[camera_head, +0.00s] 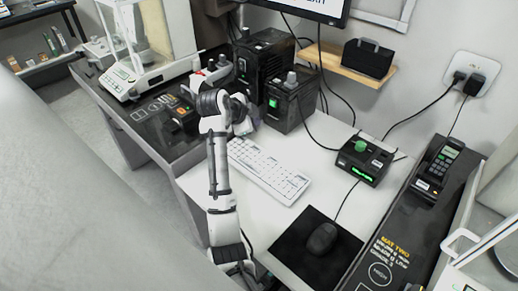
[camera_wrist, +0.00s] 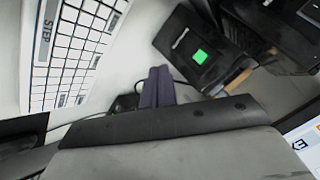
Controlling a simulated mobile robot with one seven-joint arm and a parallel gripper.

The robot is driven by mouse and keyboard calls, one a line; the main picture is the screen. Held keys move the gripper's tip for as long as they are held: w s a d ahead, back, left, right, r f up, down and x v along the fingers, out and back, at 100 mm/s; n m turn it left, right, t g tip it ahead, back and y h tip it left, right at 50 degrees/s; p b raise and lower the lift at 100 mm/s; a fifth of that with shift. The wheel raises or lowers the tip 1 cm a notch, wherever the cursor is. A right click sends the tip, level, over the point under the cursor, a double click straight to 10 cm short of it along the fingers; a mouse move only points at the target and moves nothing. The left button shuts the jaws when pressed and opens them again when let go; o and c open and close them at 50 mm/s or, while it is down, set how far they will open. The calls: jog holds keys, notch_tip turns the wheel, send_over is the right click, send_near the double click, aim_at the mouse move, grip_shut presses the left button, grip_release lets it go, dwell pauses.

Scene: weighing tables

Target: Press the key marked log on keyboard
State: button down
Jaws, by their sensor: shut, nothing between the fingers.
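The white keyboard (camera_head: 267,171) lies on the white desk, right of my arm in the head view. In the wrist view the keyboard (camera_wrist: 75,50) fills the upper left, seen at a steep angle. A wide key marked STEP (camera_wrist: 42,42) is readable there. I cannot make out a key marked log. My gripper (camera_wrist: 160,70) shows as two dark purple fingers pressed together, with nothing between them. The fingers appear right of the keyboard and apart from it in the wrist view. In the head view my wrist is left of the keyboard's far end, and the fingertips are hard to make out.
Black boxes, one with a green light (camera_head: 272,103), stand behind the keyboard. A black control box with a green knob (camera_head: 360,147) stands to the right. A mouse (camera_head: 322,238) sits on a black mat (camera_head: 290,245) in front. A balance (camera_head: 122,82) stands at left.

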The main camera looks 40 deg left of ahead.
aim_at(255, 152)
jog(key=shift+f, duration=0.1)
jog(key=shift+f+b, duration=2.85)
jog(key=shift+f, duration=1.45)
jog(key=shift+f, duration=0.1)
jog(key=shift+f, duration=0.3)
jog(key=shift+f+b, duration=0.4)
jog(key=shift+b, duration=0.1)
jog(key=shift+r, duration=0.1)
jog(key=shift+r+p, duration=0.55)
jog(key=shift+r, duration=0.2)
